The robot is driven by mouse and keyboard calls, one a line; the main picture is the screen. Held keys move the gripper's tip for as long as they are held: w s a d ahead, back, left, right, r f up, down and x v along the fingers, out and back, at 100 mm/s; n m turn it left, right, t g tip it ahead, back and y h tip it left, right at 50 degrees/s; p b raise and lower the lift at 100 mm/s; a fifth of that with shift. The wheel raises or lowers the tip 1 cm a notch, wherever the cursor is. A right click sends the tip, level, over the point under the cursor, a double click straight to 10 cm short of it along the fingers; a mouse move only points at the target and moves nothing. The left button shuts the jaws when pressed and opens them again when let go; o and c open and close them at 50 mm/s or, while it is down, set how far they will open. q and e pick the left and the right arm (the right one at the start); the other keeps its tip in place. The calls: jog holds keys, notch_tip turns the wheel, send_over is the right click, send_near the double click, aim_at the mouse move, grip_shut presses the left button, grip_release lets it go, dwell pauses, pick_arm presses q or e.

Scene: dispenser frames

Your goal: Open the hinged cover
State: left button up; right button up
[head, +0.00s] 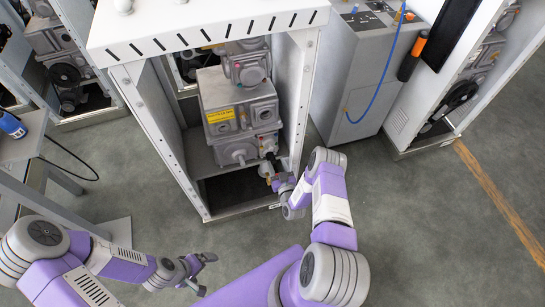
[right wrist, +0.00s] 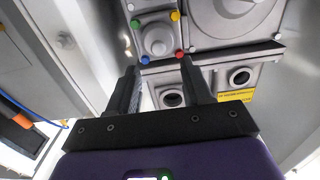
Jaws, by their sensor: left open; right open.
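A grey dispenser unit (head: 240,105) with boxy housings and a yellow label stands inside an open white frame. I cannot tell for certain which part is the hinged cover. In the right wrist view, a small grey square plate (right wrist: 157,37) with a round boss and coloured corner knobs lies beyond my fingers. My right gripper (head: 280,182) is at the lower right of the frame opening, beside the unit's lower fittings. In the right wrist view its two dark fingers (right wrist: 158,68) are apart, with nothing clearly between them. My left gripper (head: 206,273) is open and empty over the floor.
The frame's white top (head: 205,25) overhangs the unit, and its right post (head: 301,100) stands close to my right arm. A grey cabinet (head: 365,75) with a blue hose is at the right. A grey bench (head: 30,150) is at the left. The floor in front is clear.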

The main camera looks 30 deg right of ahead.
aim_at(272, 149)
jog(key=b+x, duration=0.2)
jog(key=x, duration=0.5)
jog(key=shift+w+d+r, duration=0.15)
jog(key=shift+w, duration=0.15)
jog(key=shift+c, duration=0.3)
grip_shut()
